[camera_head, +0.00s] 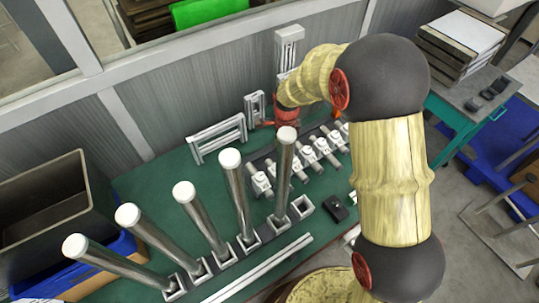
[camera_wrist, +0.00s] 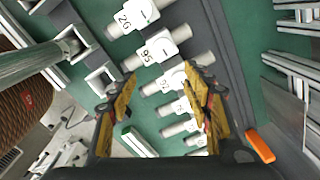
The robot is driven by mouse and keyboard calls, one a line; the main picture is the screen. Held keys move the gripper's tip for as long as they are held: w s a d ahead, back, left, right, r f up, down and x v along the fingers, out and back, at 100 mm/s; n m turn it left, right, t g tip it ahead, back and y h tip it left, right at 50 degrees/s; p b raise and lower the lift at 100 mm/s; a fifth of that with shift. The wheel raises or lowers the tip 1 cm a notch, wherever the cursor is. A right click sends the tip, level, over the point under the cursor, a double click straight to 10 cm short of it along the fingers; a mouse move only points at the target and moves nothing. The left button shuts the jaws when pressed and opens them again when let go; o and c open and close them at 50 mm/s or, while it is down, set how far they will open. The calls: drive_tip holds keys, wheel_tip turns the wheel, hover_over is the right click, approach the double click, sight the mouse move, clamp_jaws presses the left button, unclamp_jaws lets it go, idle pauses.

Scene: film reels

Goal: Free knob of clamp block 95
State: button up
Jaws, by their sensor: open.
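Clamp block 95 (camera_wrist: 158,48) is a white block with grey cylindrical ends, in the upper middle of the wrist view. Its number faces up, with a single dark stroke beside it. My gripper (camera_wrist: 160,75) has yellow fingers spread apart, with nothing between the tips. In this view the tips lie just below block 95, one to each side, and appear apart from it. In the head view the row of clamp blocks (camera_head: 320,146) lies on the green table below my arm, but the numbers are too small to read there. I cannot tell the knob's setting.
Another numbered block (camera_wrist: 133,15) sits beside block 95, with several more below it. Tall metal posts (camera_head: 236,190) in square sockets stand left of the row. White frames (camera_head: 218,138) stand behind. A small black box (camera_head: 335,208) lies right of the posts.

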drive_tip(key=a+f, duration=0.1)
drive_tip(key=a+f+m, duration=0.1)
drive_tip(key=f, duration=0.1)
drive_tip(key=shift+w+p, duration=0.3)
drive_tip(key=shift+w, duration=0.1)
wheel_tip(320, 180, down, 8)
drive_tip(key=shift+r+b, duration=0.2)
drive_tip(key=shift+b, duration=0.25)
drive_tip(key=c, duration=0.3)
drive_tip(key=c, duration=0.8)
drive_tip(key=shift+c, duration=0.2)
